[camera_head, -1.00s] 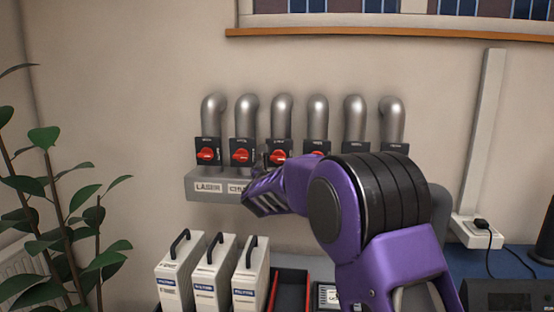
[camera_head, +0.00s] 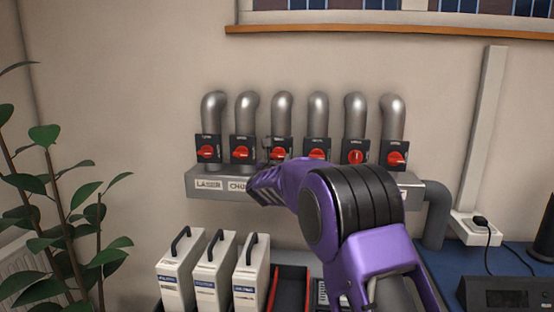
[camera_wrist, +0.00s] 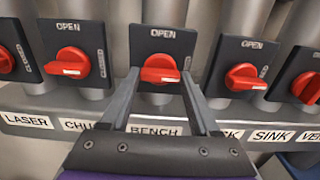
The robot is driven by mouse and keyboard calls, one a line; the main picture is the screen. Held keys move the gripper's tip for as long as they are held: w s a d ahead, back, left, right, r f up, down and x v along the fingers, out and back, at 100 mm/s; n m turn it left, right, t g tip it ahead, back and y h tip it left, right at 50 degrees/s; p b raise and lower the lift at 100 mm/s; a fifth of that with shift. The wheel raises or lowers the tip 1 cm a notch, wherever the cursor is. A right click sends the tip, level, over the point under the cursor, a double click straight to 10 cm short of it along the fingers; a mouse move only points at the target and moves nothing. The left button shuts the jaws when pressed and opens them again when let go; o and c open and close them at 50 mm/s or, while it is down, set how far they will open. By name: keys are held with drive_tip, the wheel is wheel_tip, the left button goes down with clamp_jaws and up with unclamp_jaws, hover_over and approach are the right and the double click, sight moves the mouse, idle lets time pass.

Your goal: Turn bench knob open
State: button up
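The bench knob (camera_wrist: 160,70) is a red rotary handle on a black plate in the wrist view, above the BENCH label (camera_wrist: 156,131). Its handle lies sideways, with its pale tip to the right, while the word OPEN is at the top of the plate. My gripper (camera_wrist: 159,82) is open, with one finger on each side of the knob in this view. I cannot tell whether the fingers touch it. In the head view the bench knob (camera_head: 283,152) is third from the left, partly hidden by my gripper (camera_head: 267,152).
Similar red knobs sit on both sides, including the second knob (camera_head: 243,152) and the fourth (camera_head: 317,155). Grey pipes rise above them from a grey duct (camera_head: 225,193). White containers (camera_head: 213,275) stand below, and a plant (camera_head: 60,220) is at the left.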

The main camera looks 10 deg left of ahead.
drive_tip(key=c, duration=0.5)
drive_tip(key=shift+n, duration=0.3)
drive_tip(key=shift+f+n+b, duration=0.1)
drive_tip(key=shift+n+b, duration=0.7)
drive_tip(key=shift+n, duration=0.4)
drive_tip(key=n, duration=0.3)
drive_tip(key=shift+n, duration=0.3)
drive_tip(key=n, duration=0.5)
drive_tip(key=shift+n, duration=0.3)
drive_tip(key=n+p, duration=0.2)
drive_tip(key=n, duration=0.3)
drive_tip(key=shift+n, duration=0.3)
